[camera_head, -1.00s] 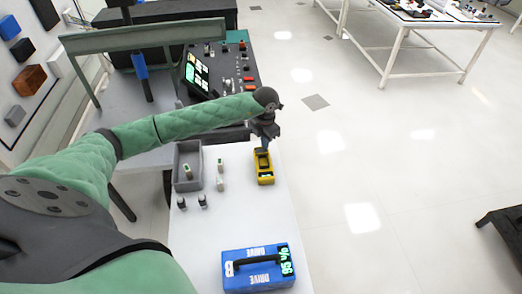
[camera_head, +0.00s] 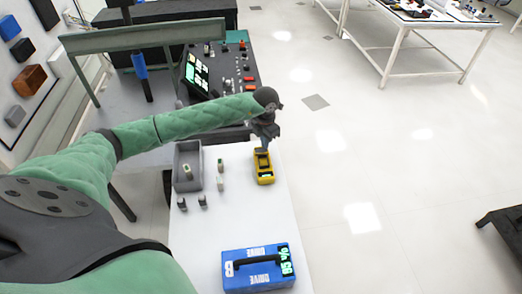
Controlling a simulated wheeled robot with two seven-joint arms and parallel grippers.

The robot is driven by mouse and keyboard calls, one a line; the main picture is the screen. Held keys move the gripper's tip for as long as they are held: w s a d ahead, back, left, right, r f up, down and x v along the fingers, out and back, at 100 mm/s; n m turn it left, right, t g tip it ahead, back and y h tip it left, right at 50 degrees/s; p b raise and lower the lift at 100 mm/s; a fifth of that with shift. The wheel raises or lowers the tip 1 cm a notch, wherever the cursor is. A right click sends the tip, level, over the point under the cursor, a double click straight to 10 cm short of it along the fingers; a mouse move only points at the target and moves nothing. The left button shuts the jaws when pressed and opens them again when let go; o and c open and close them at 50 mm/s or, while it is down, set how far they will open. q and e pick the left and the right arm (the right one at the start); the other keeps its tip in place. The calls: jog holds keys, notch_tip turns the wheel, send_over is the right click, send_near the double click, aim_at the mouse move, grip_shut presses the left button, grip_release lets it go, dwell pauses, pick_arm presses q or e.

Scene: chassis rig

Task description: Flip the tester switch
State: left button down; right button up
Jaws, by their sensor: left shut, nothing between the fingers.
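My left gripper (camera_head: 262,150) points down at the far end of the tester. Its fingers are shut and empty, at or just above the tester's top. The switch itself is hidden or too small to make out, and I cannot tell whether the fingers touch it. My right gripper does not show.
A grey bin (camera_head: 187,177) holds a small cell, and several small cells stand beside it. A blue DRIVE case (camera_head: 258,269) with a black handle lies at the table's near end. A black control panel (camera_head: 225,72) stands behind. Open floor lies to the right.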

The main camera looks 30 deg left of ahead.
pick_arm(q)
jog(key=shift+f+b, duration=0.75)
jog(key=shift+f, duration=0.15)
dwell(0.7)
jog(key=shift+r, duration=0.1)
jog(key=shift+r+p, duration=0.85)
jog(key=shift+r, duration=2.55)
